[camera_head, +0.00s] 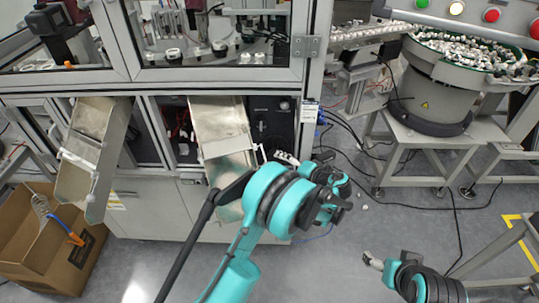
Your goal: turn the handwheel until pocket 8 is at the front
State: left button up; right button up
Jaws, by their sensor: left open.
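My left arm reaches up from the bottom middle, and its teal wrist covers part of the machine front. My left gripper (276,157) is open at the lower part of a black panel (272,118) on the machine. Its fingers are small and partly hidden by the wrist. I cannot make out the handwheel; it may be hidden behind my wrist and gripper. No numbered pocket can be read through the upper windows (215,35). My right gripper (372,262) is low at the lower right, over the floor and away from the machine; its finger gap is unclear.
Two metal chutes (92,150) (222,125) slope out of the machine front. A cardboard box (80,262) stands at lower left. A bowl feeder (435,95) full of caps stands on a table at right. Cables cross the grey floor (370,225), otherwise mostly open.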

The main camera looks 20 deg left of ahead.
aim_at(276, 160)
pick_arm(q)
jog(key=b+x, duration=0.2)
jog(key=x, duration=0.4)
jog(key=shift+w+a+f, duration=0.15)
jog(key=shift+a, duration=0.1)
jog(key=shift+w+a+f+b, duration=0.1)
jog(key=shift+w+a+b, duration=0.2)
jog(key=shift+a, duration=0.05)
jog(key=shift+c, duration=0.2)
jog(key=c, duration=1.1)
